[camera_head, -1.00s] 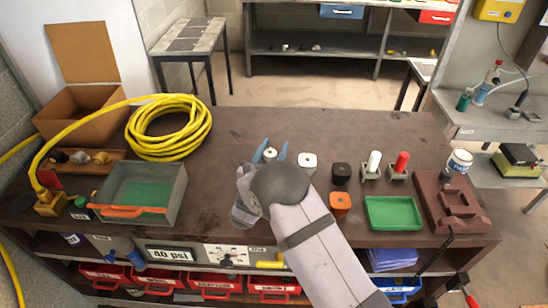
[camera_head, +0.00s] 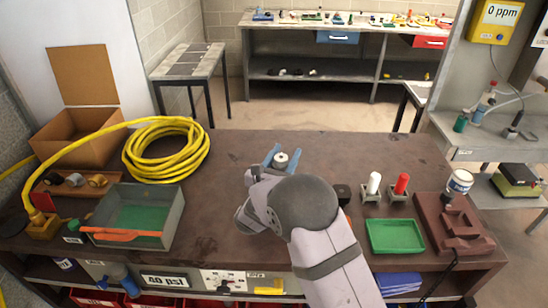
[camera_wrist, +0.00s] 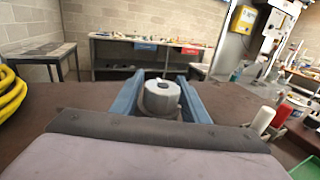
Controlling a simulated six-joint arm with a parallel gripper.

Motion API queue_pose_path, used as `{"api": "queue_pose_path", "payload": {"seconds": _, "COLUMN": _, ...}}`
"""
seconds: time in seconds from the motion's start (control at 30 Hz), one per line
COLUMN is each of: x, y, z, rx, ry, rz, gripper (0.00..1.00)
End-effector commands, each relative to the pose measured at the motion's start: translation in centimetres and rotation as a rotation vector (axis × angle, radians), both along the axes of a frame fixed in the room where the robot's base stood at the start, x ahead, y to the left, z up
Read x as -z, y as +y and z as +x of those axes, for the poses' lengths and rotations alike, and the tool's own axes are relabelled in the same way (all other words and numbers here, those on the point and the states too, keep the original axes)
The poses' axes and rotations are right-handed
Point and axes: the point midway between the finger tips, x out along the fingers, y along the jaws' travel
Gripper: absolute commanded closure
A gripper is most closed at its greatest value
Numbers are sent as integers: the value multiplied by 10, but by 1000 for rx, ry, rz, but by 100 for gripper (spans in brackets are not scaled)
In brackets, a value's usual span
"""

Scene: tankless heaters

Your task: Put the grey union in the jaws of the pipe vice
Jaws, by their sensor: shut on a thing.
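My gripper (camera_head: 277,157) has blue fingers and is shut on the grey union (camera_head: 281,160), a short round piece with a dark hole in its top. In the wrist view the union (camera_wrist: 162,97) sits upright between the two fingers, its lower part partly hidden. It is over the middle of the bench, seemingly raised, though its height is hard to judge. The maroon, stepped block fixture (camera_head: 453,225) at the bench's right end looks like the pipe vice, with a dark bar at its front. It is well to the right of my gripper.
A green tray (camera_head: 394,236), red-topped (camera_head: 402,183) and white-topped (camera_head: 374,183) pieces and a black piece (camera_head: 343,190) stand between my arm and the vice. A white can (camera_head: 459,182) stands behind it. Yellow hose (camera_head: 165,155) and a grey bin (camera_head: 172,215) are left.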

Motion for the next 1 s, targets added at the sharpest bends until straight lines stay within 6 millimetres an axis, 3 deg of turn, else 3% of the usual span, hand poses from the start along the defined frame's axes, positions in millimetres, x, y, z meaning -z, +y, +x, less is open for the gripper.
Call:
{"api": "queue_pose_path", "payload": {"seconds": 0.27, "x": -8, "y": -105, "z": 15, "rx": 202, "ry": -8, "rz": 6, "gripper": 97}}
{"api": "queue_pose_path", "payload": {"seconds": 0.5, "x": -12, "y": -205, "z": 10, "rx": 393, "ry": -9, "rz": 10, "gripper": 97}}
{"api": "queue_pose_path", "payload": {"seconds": 0.7, "x": -13, "y": -271, "z": -2, "rx": 520, "ry": -10, "rz": 10, "gripper": 97}}
{"api": "queue_pose_path", "payload": {"seconds": 1.0, "x": -13, "y": -354, "z": -28, "rx": 683, "ry": -10, "rz": 6, "gripper": 97}}
